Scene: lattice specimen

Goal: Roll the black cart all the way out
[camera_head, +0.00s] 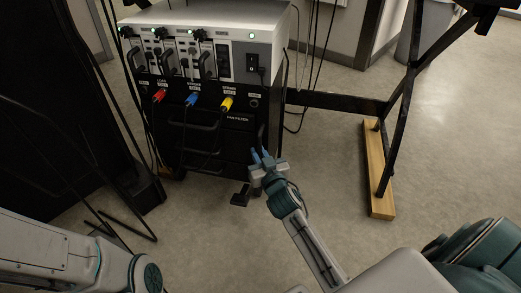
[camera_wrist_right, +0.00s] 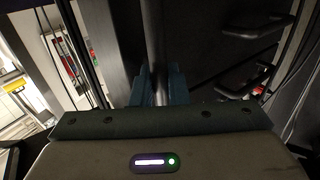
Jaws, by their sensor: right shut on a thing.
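The black cart (camera_head: 218,152) stands at the upper middle of the head view, with dark drawers and handles on its front. A grey-white instrument unit (camera_head: 215,52) forms its top, with red, blue and yellow plugs below it. My right gripper (camera_head: 262,156) is at the cart's right front edge. It is shut on an upright dark handle bar (camera_head: 262,134). In the right wrist view the bar (camera_wrist_right: 155,45) runs down between the blue-grey fingers (camera_wrist_right: 158,88). My left arm shows at the lower left of the head view, but its gripper is out of view.
A black frame (camera_head: 398,100) with a wooden foot (camera_head: 379,170) stands right of the cart. A tall dark structure (camera_head: 45,110) stands close on its left. Cables hang at both sides.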

